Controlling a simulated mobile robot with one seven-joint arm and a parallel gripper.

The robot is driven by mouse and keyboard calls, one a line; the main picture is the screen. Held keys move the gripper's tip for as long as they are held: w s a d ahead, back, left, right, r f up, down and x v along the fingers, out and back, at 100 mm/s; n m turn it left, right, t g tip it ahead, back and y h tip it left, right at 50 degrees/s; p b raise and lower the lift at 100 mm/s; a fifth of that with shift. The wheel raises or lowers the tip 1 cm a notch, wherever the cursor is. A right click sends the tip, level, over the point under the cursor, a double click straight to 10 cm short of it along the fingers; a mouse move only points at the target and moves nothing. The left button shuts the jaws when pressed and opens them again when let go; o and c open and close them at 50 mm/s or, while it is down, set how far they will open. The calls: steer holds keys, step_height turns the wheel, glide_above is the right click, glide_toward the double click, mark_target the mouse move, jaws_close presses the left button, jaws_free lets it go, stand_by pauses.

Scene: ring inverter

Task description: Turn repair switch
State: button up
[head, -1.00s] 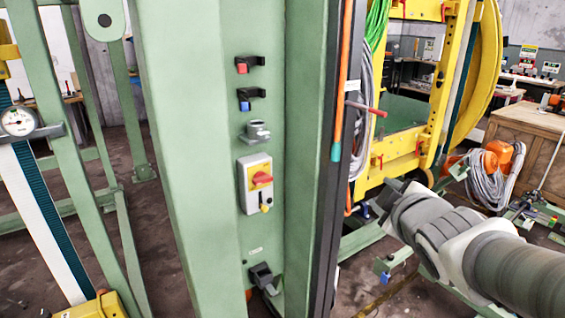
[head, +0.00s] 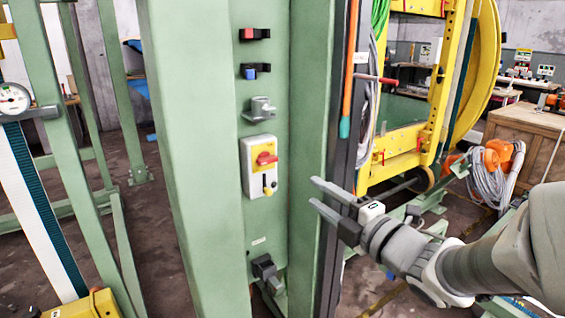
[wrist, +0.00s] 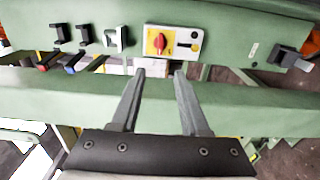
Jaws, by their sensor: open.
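The repair switch is a red rotary knob (head: 264,158) on a yellow and white box (head: 258,184) fixed to the green column. It also shows in the wrist view (wrist: 160,41), at the top centre, beyond my fingertips. My gripper (head: 316,193) is to the right of the box in the head view, with its two fingers pointing left towards the column. In the wrist view my gripper (wrist: 157,70) is open and empty, its fingers apart below the box. No contact with the knob shows.
Above the box are a grey bracket (head: 259,109), a blue-tipped holder (head: 255,71) and a red-tipped holder (head: 254,34). A black connector (head: 266,270) sits below. The column's dark right edge (head: 331,235) stands beside my gripper.

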mark_target(270, 162)
steer(key=x, duration=1.6)
steer(key=shift+w+a+p, duration=0.15)
steer(key=shift+w+p, duration=0.05)
steer(key=shift+p, duration=0.2)
jaws_close()
